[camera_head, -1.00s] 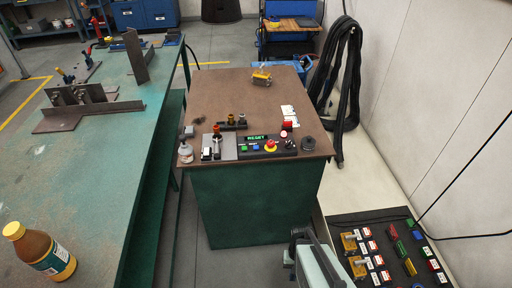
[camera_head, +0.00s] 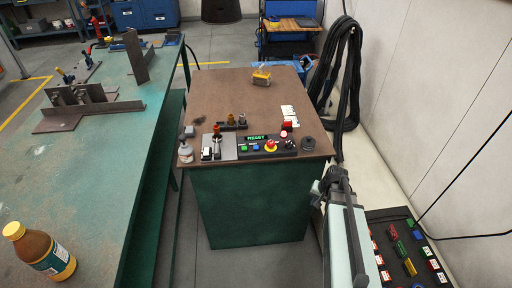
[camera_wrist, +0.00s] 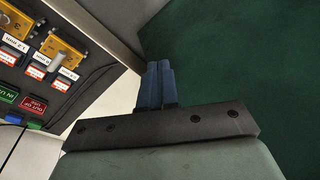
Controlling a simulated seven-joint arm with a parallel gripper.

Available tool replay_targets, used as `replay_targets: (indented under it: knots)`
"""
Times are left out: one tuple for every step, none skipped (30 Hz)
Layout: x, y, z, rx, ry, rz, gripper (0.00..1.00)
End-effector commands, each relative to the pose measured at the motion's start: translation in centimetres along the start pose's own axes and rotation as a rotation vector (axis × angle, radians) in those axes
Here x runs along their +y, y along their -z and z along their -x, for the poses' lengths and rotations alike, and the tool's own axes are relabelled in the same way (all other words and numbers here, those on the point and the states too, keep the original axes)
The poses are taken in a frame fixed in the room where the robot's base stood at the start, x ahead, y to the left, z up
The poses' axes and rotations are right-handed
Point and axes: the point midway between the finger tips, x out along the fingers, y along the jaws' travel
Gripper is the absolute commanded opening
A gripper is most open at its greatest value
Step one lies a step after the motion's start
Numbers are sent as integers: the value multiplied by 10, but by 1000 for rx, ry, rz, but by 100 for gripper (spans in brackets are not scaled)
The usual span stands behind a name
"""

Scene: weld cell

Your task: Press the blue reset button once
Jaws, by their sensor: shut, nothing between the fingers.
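The blue reset button (camera_head: 256,148) sits on a small black control panel (camera_head: 265,153) at the front edge of the brown-topped cabinet, just right of a green button (camera_head: 243,148). A lit green display (camera_head: 256,137) above them appears to read READY. My gripper (camera_head: 335,177) is right of the cabinet's front right corner, clear of the panel and button. In the wrist view my gripper's blue-grey fingers (camera_wrist: 159,68) are together and empty, with the green cabinet side (camera_wrist: 235,60) beyond. The button is not in the wrist view.
A red-and-yellow stop button (camera_head: 271,145) and a dark knob (camera_head: 290,144) are right of the blue button. Another switch panel (camera_head: 400,232) lies lower right, beside my arm. The cabinet top's middle is mostly free.

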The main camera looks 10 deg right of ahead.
Motion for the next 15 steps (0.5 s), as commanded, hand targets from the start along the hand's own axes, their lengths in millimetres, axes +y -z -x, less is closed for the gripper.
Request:
replay_targets:
  knots:
    - [1,15,12,27,10,-13,0]
    - [2,22,18,42,16,-20,0]
    - [3,32,27,60,24,-30,0]
    - [3,39,34,75,31,-37,0]
    - [4,46,41,89,37,-44,0]
    - [5,55,50,109,44,-53,0]
    - [6,62,57,123,49,-60,0]
    - [7,68,64,136,55,-66,0]
    - [8,76,74,155,63,-75,0]
    - [10,82,81,169,69,-82,0]
    - [11,88,88,182,74,-88,0]
    - [12,96,97,200,80,-96,0]
    - [13,101,104,213,85,-101,0]
    - [14,107,111,226,90,-107,0]
    - [16,114,120,243,97,-115,0]
